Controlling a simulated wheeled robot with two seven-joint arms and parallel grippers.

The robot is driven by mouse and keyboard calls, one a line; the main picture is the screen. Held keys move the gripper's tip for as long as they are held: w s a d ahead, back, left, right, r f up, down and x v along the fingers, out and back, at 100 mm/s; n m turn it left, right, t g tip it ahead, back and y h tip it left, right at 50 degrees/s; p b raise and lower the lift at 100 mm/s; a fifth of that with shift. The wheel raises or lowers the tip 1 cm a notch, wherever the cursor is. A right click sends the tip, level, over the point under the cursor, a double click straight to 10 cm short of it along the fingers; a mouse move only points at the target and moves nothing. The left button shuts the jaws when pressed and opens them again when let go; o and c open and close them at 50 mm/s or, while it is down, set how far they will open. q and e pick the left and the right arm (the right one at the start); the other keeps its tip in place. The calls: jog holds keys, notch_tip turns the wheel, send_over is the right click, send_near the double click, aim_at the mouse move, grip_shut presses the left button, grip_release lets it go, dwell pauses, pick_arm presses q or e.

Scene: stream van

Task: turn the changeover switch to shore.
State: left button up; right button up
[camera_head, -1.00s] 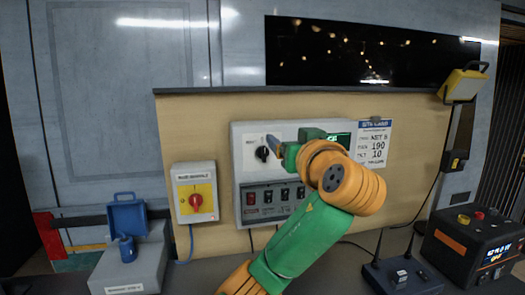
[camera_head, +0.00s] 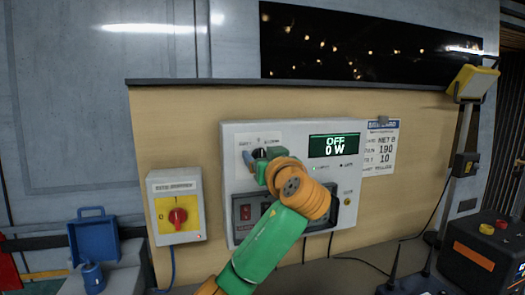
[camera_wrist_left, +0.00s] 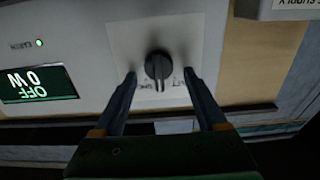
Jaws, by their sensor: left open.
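The changeover switch is a black rotary knob on a white plate (camera_head: 258,138) at the upper left of the grey-white panel (camera_head: 295,133). In the left wrist view the knob (camera_wrist_left: 158,66) shows whole, its pointer lying along the picture's vertical. My left gripper (camera_wrist_left: 159,77) is open, with one finger on each side of the knob and gaps to both; I cannot tell its depth from the plate. In the head view my left gripper (camera_head: 257,158) partly covers the knob. The panel's display (camera_head: 334,146) reads OFF, 0 W. My right gripper is not in view.
A red rotary switch on a yellow plate (camera_head: 178,216) is mounted left of the panel. Red rocker switches (camera_head: 245,212) sit below the knob, partly behind my arm. A paper card (camera_head: 379,150) hangs at right. A black box (camera_head: 480,252) stands at the lower right.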

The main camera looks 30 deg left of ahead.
pick_arm(q)
jog(key=shift+d, duration=0.1)
grip_shut()
jog(key=shift+m, duration=0.4)
jog(key=m, duration=0.3)
jog(key=shift+w+d+m+p, duration=0.1)
jog(key=shift+m+p, duration=0.25)
jog(key=shift+m, duration=0.05)
jog(key=shift+w+d+m+p, duration=0.1)
jog(key=shift+m+p, duration=0.45)
jog(key=shift+m, duration=1.65)
jog(key=shift+f, duration=0.1)
grip_release()
